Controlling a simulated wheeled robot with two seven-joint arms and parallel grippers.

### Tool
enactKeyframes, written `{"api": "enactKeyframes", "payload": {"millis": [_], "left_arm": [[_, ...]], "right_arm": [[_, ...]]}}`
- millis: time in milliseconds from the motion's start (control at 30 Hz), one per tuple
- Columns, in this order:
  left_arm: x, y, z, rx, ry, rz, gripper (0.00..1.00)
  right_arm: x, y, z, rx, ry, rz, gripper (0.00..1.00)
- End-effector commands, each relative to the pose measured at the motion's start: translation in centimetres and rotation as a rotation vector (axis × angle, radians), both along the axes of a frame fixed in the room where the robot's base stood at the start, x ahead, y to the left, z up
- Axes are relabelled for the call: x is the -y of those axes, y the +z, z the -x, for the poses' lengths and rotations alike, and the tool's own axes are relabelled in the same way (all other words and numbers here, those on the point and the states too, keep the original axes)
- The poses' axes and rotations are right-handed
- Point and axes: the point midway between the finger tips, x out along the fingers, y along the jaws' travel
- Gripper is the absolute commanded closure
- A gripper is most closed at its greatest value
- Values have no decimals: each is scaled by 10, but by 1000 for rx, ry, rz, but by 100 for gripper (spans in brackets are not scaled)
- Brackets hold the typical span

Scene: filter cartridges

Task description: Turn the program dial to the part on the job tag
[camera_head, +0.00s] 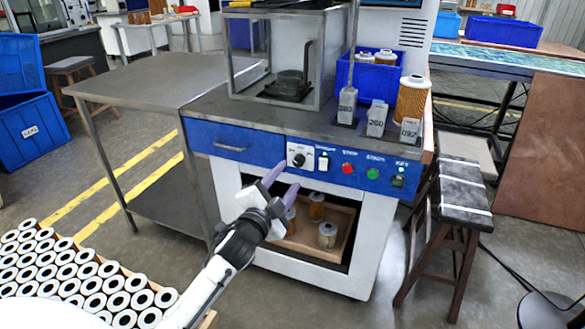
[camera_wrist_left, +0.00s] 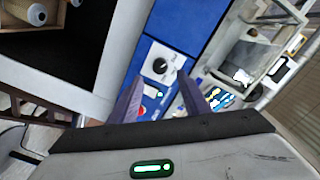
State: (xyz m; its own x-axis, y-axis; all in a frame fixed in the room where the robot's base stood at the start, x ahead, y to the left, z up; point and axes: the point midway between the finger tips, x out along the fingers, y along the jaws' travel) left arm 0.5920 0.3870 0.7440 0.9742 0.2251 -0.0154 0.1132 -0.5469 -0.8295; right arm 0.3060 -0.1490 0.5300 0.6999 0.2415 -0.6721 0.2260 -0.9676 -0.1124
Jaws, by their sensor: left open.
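The program dial (camera_head: 299,160) is a dark knob on a white plate at the left of the blue control panel (camera_head: 330,166). It also shows in the left wrist view (camera_wrist_left: 160,66), between my fingers. My left gripper (camera_head: 284,180) is open and empty, its two purple-grey fingers pointing at the panel just below and left of the dial. It looks apart from the knob. Several grey number tags stand on the bench: one reads like 260 (camera_head: 376,119), another like 092 (camera_head: 409,130); a third (camera_head: 347,104) is too small to read. I cannot tell which is the job tag.
Red (camera_head: 347,168) and green (camera_head: 372,173) buttons and a switch (camera_head: 323,161) sit right of the dial. Above stand a clear-walled enclosure (camera_head: 238,80) and a blue bin (camera_head: 378,86). An open cabinet with cartridges lies below. A stool (camera_head: 462,185) stands at right.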

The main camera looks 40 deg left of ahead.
Motion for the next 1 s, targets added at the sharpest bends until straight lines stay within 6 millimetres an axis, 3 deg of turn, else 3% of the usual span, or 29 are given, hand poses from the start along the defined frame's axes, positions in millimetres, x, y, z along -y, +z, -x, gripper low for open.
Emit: {"api": "enactKeyframes", "payload": {"millis": [100,233,867,1000], "left_arm": [[4,0,20,-2,1,0,57],[7,1,32,0,1,0,57],[9,0,36,-1,0,3,57],[28,-16,51,-63,-26,92,57]], "right_arm": [[1,3,-2,2,2,5,74],[1,4,-3,4,4,7,74],[2,1,0,-7,4,10,74],[2,17,1,-6,5,12,74]]}}
